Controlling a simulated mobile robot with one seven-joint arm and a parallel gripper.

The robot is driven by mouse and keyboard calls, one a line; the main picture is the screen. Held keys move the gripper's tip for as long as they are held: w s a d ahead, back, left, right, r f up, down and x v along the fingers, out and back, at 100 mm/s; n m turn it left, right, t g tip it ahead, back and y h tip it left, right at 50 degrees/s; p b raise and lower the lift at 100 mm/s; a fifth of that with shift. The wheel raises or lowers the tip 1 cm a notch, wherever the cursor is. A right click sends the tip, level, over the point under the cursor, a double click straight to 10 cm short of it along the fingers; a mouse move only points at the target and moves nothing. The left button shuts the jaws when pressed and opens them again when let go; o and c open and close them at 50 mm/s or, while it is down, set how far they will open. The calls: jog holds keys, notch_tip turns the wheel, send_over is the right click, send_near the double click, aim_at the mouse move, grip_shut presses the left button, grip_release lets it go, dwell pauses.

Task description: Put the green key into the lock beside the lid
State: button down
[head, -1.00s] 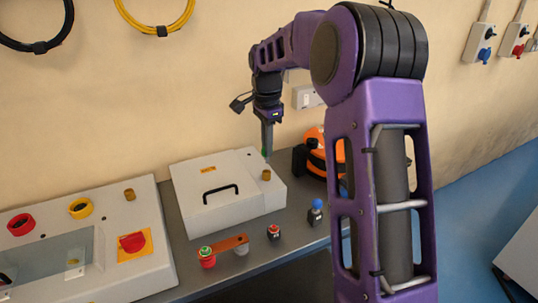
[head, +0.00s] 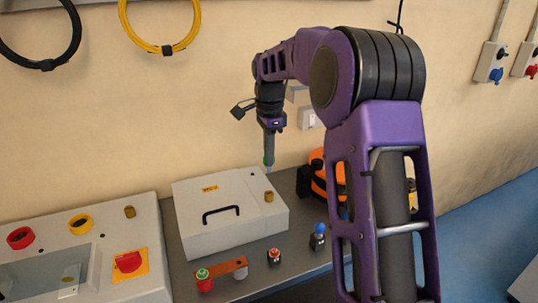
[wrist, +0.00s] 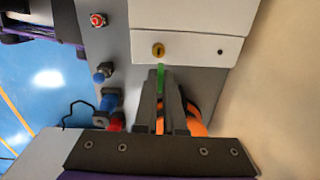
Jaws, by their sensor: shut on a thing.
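The green key (head: 267,161) is held at the tip of my gripper (head: 269,145). In the wrist view the green key (wrist: 160,78) sticks out ahead of the shut fingers (wrist: 162,105). The brass lock (head: 268,197) stands on the right side of the white box, beside the lid (head: 215,199) with its black handle. In the wrist view the lock (wrist: 158,50) lies just ahead of the key's tip. The key appears apart from the lock, above and behind it in the head view.
A grey machine (head: 145,238) with red and yellow rings, a red switch and another brass lock stands at left. A red-brown bar (head: 228,267), small knobbed items (head: 318,238) and an orange-black object (head: 316,180) lie around the box. The wall is close behind.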

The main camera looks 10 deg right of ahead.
aim_at(269, 172)
jog(key=shift+f+b, duration=1.6)
jog(key=shift+f, duration=1.3)
jog(key=shift+p, duration=0.65)
jog(key=shift+f+b, duration=0.85)
jog(key=shift+f, duration=0.85)
jog(key=c, duration=0.9)
grip_release()
jog(key=r+p, duration=0.1)
jog(key=r, duration=1)
jog(key=r+p, duration=0.1)
jog(key=r, duration=0.5)
jog(key=shift+s+r+p, duration=0.25)
jog(key=shift+p, duration=0.1)
